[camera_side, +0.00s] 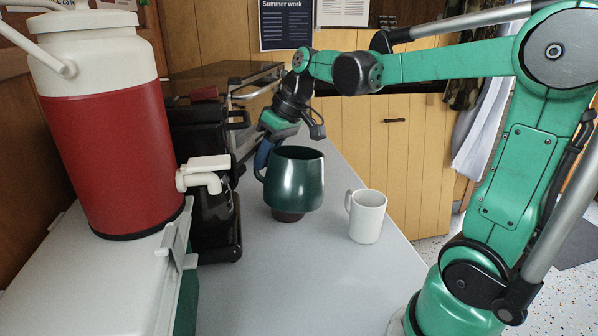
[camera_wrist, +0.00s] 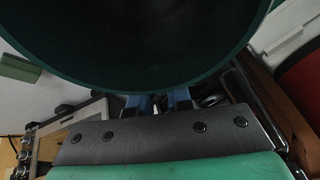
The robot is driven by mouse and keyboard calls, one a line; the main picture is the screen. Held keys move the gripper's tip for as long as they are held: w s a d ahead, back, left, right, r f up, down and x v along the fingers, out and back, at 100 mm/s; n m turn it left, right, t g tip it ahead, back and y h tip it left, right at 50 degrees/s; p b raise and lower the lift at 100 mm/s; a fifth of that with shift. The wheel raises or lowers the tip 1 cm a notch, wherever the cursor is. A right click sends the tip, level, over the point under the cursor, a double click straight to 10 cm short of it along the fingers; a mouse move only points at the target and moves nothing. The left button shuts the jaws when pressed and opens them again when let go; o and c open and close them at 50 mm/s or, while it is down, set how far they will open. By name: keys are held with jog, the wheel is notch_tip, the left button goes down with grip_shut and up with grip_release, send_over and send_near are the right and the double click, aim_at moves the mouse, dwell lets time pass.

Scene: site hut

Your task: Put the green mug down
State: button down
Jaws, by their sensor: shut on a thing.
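The green mug (camera_side: 298,182) is upright over the grey worktop (camera_side: 305,285), with a brown base at its bottom. I cannot tell whether the base touches the worktop or is slightly above it. My gripper (camera_side: 263,155) is at the mug's left side, its blue fingers shut on the handle. In the wrist view the mug (camera_wrist: 150,45) fills the top as a large dark curve, with the blue fingers of my gripper (camera_wrist: 158,103) just below it. The handle is mostly hidden there.
A white mug (camera_side: 368,220) stands to the right of the green mug, with a gap between. A black machine (camera_side: 208,190) and a red drinks cooler (camera_side: 110,155) on a pale box (camera_side: 95,285) stand left. The front worktop is clear.

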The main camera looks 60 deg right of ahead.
jog(key=w+d+f+h, duration=0.2)
jog(key=d+f, duration=0.1)
send_over(276, 232)
notch_tip(276, 232, down, 6)
jog(key=shift+f, duration=2.25)
jog(key=shift+f, duration=0.1)
jog(key=c, duration=1.1)
grip_release()
